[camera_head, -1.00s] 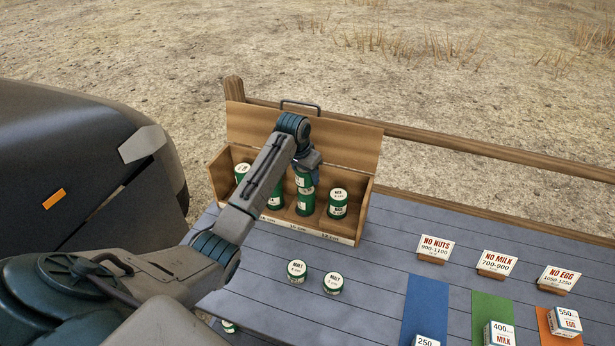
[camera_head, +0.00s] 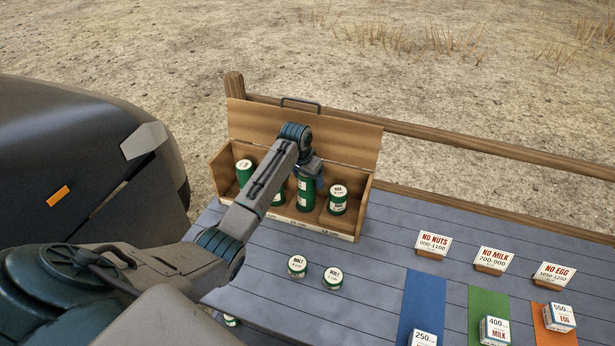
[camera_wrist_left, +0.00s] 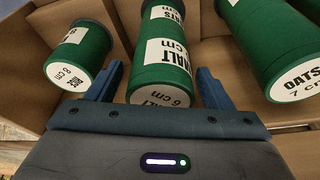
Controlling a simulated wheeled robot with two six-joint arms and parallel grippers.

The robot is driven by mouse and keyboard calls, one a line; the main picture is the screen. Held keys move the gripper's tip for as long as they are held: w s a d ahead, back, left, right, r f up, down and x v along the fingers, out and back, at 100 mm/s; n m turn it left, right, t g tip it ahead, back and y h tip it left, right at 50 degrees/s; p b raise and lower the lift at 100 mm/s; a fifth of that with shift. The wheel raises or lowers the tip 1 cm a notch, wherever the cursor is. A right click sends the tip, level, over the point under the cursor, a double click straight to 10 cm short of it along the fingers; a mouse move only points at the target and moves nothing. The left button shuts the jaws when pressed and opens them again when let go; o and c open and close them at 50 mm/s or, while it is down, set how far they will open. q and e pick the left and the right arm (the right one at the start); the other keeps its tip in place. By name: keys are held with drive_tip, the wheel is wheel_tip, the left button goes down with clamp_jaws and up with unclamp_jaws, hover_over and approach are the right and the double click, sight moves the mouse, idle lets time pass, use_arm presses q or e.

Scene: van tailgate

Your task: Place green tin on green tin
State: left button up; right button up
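Inside an open wooden box, a green tin labelled MALT 6 cm (camera_wrist_left: 160,70) stands on top of another green tin (camera_wrist_left: 162,12); the pair shows as one tall column (camera_head: 306,195) in the head view. My left gripper (camera_wrist_left: 158,88) is at the upper tin, one finger on each side. A gap shows between the left-hand finger and the tin, so the gripper looks open. My wrist hides the column's top in the head view. A RICE tin (camera_wrist_left: 75,55) and an OATS tin (camera_wrist_left: 275,50) stand on either side. My right gripper is not in view.
The wooden box (camera_head: 345,236) has dividers and a raised lid behind. Two MALT tins (camera_head: 297,266) (camera_head: 332,278) stand on the grey boards in front. Cartons, coloured strips and sign cards such as NO NUTS (camera_head: 434,244) are at the right. A wooden rail (camera_head: 480,150) runs behind.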

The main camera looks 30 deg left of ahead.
sight(302, 176)
use_arm(q)
drive_tip(key=shift+r, duration=0.1)
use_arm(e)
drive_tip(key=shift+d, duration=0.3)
use_arm(q)
drive_tip(key=shift+r, duration=0.25)
drive_tip(key=b+v, duration=0.2)
drive_tip(key=v, duration=0.8)
drive_tip(key=shift+r, duration=0.25)
drive_tip(key=shift+s+r, duration=0.2)
drive_tip(key=shift+r, duration=0.35)
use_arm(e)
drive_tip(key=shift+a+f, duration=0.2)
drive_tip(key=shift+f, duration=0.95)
